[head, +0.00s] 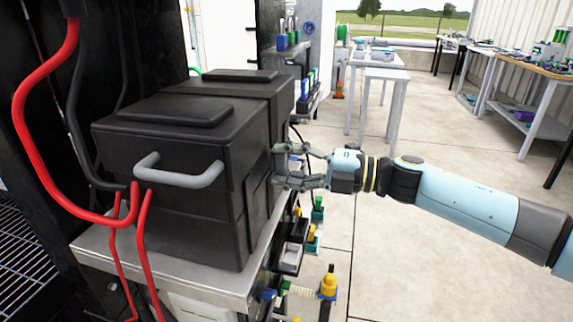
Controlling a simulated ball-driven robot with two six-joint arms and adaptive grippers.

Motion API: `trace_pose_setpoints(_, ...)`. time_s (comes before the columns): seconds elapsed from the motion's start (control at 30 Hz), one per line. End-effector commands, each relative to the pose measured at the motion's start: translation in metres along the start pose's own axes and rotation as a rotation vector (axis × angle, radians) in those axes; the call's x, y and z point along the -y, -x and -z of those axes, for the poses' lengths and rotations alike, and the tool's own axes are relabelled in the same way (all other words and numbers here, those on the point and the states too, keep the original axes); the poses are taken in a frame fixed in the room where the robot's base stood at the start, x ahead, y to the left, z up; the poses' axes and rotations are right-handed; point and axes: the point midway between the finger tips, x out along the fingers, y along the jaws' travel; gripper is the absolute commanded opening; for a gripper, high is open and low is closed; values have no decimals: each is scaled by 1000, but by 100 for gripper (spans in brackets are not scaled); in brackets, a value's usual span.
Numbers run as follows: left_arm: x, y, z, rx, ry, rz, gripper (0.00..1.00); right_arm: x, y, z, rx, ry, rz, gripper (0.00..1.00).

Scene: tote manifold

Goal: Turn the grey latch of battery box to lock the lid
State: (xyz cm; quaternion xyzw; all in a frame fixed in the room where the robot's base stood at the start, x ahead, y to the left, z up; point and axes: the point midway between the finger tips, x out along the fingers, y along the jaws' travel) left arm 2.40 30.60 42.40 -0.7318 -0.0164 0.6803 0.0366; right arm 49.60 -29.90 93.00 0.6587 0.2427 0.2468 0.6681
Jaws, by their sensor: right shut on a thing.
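The black battery box (165,195) stands on a grey metal shelf at the left, its lid (170,115) down on top. A grey bar handle (180,170) sticks out from its front face. My right gripper (283,166) is at the right side of the box, coming in from the right. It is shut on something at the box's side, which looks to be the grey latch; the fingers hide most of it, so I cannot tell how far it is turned. My left gripper is not in view.
Red cables (30,130) hang at the left and run down in front of the box. The metal shelf edge (225,290) lies below it. Small coloured fittings (328,283) are below the gripper. White tables (375,75) stand behind, with open floor at right.

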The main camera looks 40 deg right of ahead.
Motion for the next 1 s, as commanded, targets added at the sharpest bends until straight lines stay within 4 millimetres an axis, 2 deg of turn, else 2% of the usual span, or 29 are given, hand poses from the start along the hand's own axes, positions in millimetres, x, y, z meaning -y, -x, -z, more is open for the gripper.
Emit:
trace_pose_setpoints(0.23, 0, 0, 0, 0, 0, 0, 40, 1, 1, 0, -1, 3, 3, 12)
trace_pose_setpoints(0.27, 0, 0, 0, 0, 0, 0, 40, 1, 1, 0, -1, 3, 3, 45)
trace_pose_setpoints(0.43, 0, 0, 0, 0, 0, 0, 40, 1, 0, 0, 0, 1, 3, 67)
trace_pose_setpoints(0.77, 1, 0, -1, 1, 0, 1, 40, 1, 4, 0, 0, 1, 3, 67)
trace_pose_setpoints(0.87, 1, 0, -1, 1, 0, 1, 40, 2, 17, 0, -1, 0, 6, 67)
trace_pose_setpoints(1.0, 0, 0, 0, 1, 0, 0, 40, 3, 46, 0, -2, 0, 10, 67)
